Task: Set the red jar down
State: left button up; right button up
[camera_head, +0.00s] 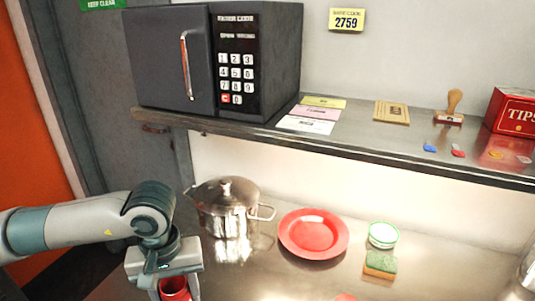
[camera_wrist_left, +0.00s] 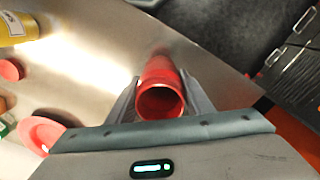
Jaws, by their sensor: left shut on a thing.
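My left gripper (camera_head: 175,287) is shut on the red jar (camera_head: 174,291) at the bottom left of the head view, over the steel counter (camera_head: 225,284). In the left wrist view the red jar (camera_wrist_left: 163,72) lies between the two fingers of the gripper (camera_wrist_left: 161,84), its round end toward the camera. The counter (camera_wrist_left: 215,80) shows beyond it, with its edge close by. I cannot tell whether the jar touches the counter. My right gripper is not in view.
A lidded steel pot (camera_head: 226,207) stands just behind the gripper. A red plate (camera_head: 313,233), a small green-rimmed bowl (camera_head: 382,235) and a sponge (camera_head: 379,264) are to the right. A yellow object (camera_wrist_left: 18,28) shows in the wrist view.

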pick_arm(q)
jog(key=shift+s+a+f+m, duration=0.15)
jog(key=shift+a+m, duration=0.4)
jog(key=shift+m, duration=0.2)
jog(key=shift+s+a+f+m, duration=0.1)
jog(key=shift+a+m, duration=0.4)
jog(key=shift+m, duration=0.25)
jog(key=shift+d, duration=0.15)
dwell(1.1)
